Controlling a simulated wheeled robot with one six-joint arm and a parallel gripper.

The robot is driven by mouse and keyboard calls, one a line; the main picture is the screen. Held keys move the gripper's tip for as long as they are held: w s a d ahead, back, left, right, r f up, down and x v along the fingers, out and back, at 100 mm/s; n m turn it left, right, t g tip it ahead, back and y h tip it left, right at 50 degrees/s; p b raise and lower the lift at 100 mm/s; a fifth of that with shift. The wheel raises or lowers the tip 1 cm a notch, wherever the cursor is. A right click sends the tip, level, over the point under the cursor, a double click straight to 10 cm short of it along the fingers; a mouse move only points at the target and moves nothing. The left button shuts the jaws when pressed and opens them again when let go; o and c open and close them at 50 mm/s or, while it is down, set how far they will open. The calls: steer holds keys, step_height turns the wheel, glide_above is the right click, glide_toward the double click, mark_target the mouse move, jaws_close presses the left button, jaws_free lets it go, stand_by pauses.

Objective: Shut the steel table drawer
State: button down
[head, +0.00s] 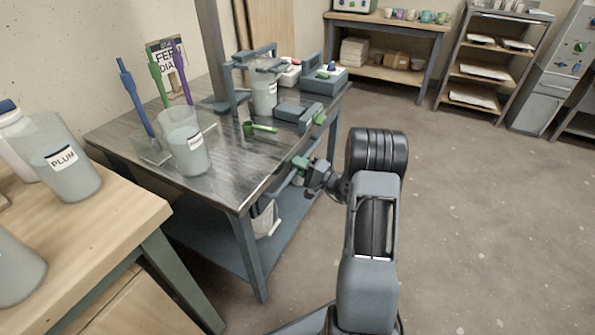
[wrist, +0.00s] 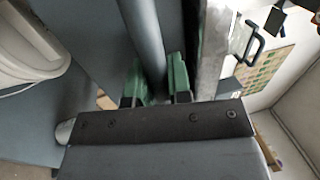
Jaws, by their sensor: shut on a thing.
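The steel table (head: 228,182) stands left of my arm, with a dark metal top and blue-grey legs. Its drawer shows only as a narrow grey strip under the right edge of the top, mostly behind my gripper. How far the drawer stands out I cannot tell. My gripper (head: 300,164) has green fingertips and is at that edge, just below the top. In the wrist view my gripper (wrist: 156,82) has its two green fingers on either side of a round grey bar, the drawer handle (wrist: 147,35), and is shut on it. The table's edge (wrist: 212,45) runs beside it.
A white bucket (head: 266,218) is on the lower shelf. A wooden table (head: 120,205) is at left. The floor (head: 480,220) at right is clear.

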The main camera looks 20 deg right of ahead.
steer(key=shift+a, duration=0.1)
steer(key=c, duration=1.1)
jaws_free()
steer(key=shift+w, duration=0.1)
steer(key=shift+o, duration=0.2)
steer(key=p+v, duration=0.2)
steer(key=v, duration=1.2)
